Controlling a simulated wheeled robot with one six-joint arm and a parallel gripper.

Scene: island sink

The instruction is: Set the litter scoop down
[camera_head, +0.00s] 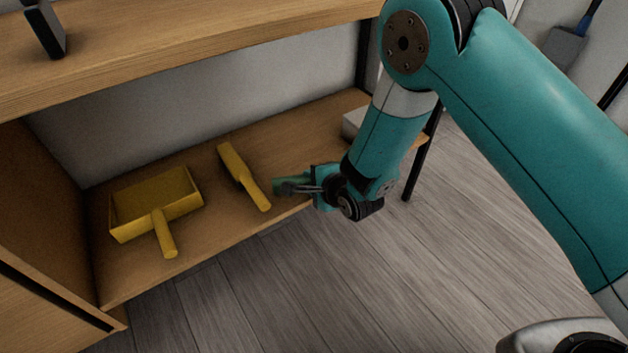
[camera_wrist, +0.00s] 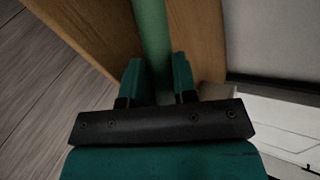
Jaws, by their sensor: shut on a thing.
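My gripper (camera_head: 309,188) is at the front edge of the lower wooden shelf, right of the yellow brush. In the wrist view its two teal fingers (camera_wrist: 158,80) are shut on a green handle (camera_wrist: 152,35), which I take to be the litter scoop. In the head view a small green part of the scoop (camera_head: 281,184) shows at the fingertips; the rest is hidden or too small to tell. The handle runs away from the fingers, over the wood. I cannot tell whether the scoop touches the shelf (camera_head: 285,150).
A yellow dustpan (camera_head: 128,230) lies at the shelf's left, with a yellow brush (camera_head: 243,176) to its right. A pale box (camera_head: 352,122) sits at the back right, partly behind my arm. Bare shelf shows behind the brush. The upper wooden board (camera_head: 200,45) hangs over the shelf.

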